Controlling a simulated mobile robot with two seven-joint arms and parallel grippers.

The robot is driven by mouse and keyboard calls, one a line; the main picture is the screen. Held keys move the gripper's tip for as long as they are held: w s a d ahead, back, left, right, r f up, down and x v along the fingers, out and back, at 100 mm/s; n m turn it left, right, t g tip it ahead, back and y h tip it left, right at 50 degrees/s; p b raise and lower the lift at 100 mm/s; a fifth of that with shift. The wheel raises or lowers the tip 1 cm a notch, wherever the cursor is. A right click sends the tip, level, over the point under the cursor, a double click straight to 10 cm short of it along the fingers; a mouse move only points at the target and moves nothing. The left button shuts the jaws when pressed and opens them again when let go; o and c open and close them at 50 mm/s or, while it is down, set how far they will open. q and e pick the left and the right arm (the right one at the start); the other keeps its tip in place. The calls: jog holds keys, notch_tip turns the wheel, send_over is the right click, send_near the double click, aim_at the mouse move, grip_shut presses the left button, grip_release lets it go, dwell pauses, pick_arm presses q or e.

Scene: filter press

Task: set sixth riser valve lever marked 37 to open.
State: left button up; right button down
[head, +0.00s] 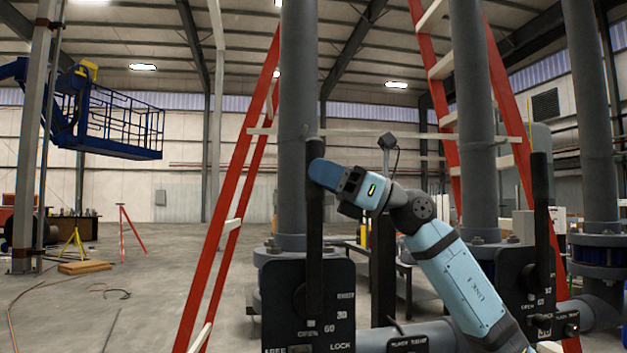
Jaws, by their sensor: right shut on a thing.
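A black valve lever (314,235) stands upright in front of a grey riser pipe, left of centre. Its black plate (275,290) carries the words SHUT, 30, 60, OPEN, FREE and LOCK. My right gripper (323,173) reaches in from the lower right and is shut on the upper part of this lever; its blue fingers hide a piece of it. A second black lever (543,215) stands upright at the right, with its own plate (512,280). I cannot read a 37 on either. My left gripper is not in view.
Grey riser pipes (298,100) stand behind the levers, with another riser (473,120) to the right. A red ladder (225,200) stands close on the left. A horizontal grey pipe (437,332) runs low between the plates. Open concrete floor lies at the left.

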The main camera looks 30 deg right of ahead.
jog(key=shift+d+r, duration=0.1)
jog(key=c, duration=1)
grip_release()
jog(key=shift+c, duration=0.2)
jog(key=shift+o, duration=1.3)
jog(key=shift+s+d, duration=0.1)
jog(key=shift+d, duration=0.05)
jog(key=v, duration=1.3)
jog(key=shift+s+d+f+b, duration=0.2)
jog(key=shift+d+f+b, duration=0.1)
jog(key=shift+b, duration=0.15)
